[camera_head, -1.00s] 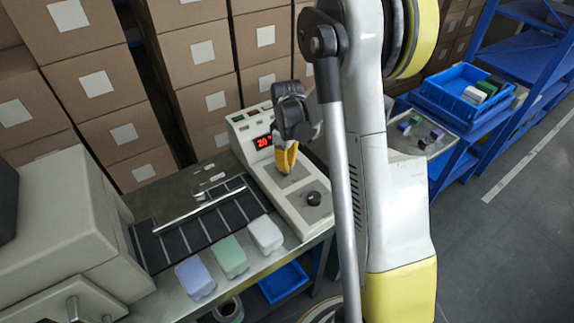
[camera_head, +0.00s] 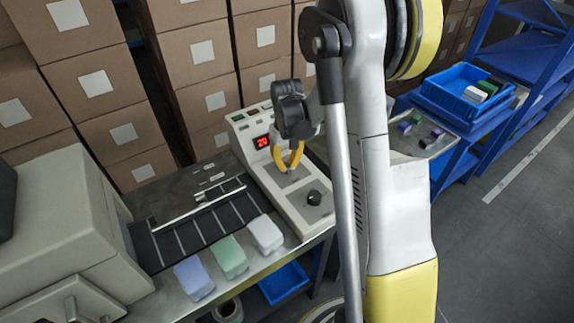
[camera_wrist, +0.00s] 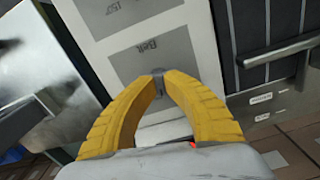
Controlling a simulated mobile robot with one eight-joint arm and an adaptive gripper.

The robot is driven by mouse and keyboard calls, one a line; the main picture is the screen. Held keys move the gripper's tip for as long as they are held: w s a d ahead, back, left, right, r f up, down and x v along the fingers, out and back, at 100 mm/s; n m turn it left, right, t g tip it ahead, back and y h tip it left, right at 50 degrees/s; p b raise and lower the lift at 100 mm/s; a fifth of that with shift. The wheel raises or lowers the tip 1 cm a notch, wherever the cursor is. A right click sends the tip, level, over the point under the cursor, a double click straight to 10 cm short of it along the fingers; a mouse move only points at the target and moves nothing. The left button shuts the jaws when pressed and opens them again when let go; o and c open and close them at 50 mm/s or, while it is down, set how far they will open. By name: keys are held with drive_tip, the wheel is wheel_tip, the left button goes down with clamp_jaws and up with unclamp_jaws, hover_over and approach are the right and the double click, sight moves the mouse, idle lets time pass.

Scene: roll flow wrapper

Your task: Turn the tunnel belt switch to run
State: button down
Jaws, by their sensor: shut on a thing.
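The pale control panel (camera_head: 297,214) stands at the right end of the wrapper bench. Its red display (camera_head: 265,142) is lit. My gripper (camera_head: 289,170) reaches down onto the panel with yellow fingers. In the wrist view, the fingertips (camera_wrist: 160,77) are shut on a small grey switch (camera_wrist: 159,88), mostly hidden between them. A black round knob (camera_head: 314,198) is nearer the panel's front, apart from the gripper.
A dark flighted belt (camera_head: 190,232) lies left of the panel. Blue (camera_head: 194,278), green (camera_head: 230,257) and white (camera_head: 265,233) blocks stand along its front. A beige machine housing (camera_head: 60,220) is at left. Stacked cartons (camera_head: 197,50) are behind.

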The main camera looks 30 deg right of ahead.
sight(287, 165)
drive_tip(key=shift+m, duration=1.9)
drive_tip(key=c, duration=1.5)
unclamp_jaws()
wheel_tip(287, 165, up, 12)
